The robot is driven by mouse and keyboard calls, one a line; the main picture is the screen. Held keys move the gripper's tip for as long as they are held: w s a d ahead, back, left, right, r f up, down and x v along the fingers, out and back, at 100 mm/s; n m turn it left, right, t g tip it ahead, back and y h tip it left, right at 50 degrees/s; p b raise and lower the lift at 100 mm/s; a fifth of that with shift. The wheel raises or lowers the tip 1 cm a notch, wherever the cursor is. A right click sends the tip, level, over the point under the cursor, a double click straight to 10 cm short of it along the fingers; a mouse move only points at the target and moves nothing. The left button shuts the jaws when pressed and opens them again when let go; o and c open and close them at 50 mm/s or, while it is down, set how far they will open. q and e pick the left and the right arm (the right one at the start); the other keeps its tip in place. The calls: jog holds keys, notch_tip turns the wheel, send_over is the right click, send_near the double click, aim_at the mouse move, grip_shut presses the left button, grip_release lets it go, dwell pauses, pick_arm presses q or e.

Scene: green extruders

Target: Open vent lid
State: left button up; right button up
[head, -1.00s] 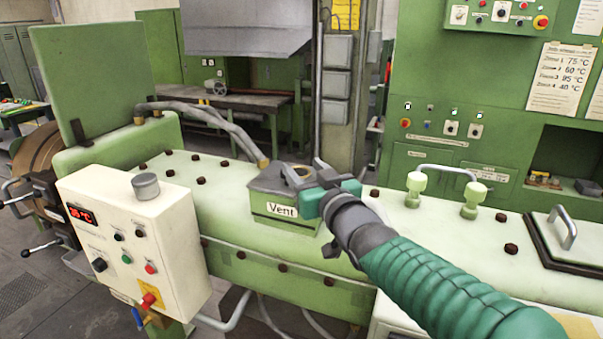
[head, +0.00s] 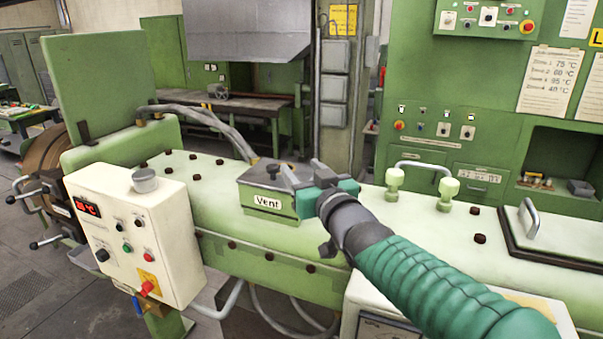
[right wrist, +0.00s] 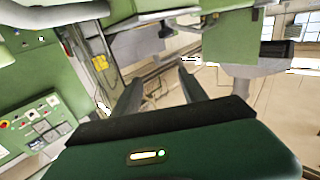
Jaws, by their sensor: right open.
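The vent (head: 267,200) is a green box with a white "Vent" label, on top of the pale green extruder barrel in the head view. My left gripper is not in view.
A cream control box (head: 140,235) stands at the front left. Grey hoses (head: 215,125) run behind the vent. The barrel top left of the vent has several dark bolts.

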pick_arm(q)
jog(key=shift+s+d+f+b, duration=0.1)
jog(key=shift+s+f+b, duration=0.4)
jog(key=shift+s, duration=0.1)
pick_arm(e)
jog(key=v, duration=1.7)
jog(key=shift+s+a, duration=0.2)
jog(key=shift+a, duration=0.2)
jog(key=shift+w, duration=0.1)
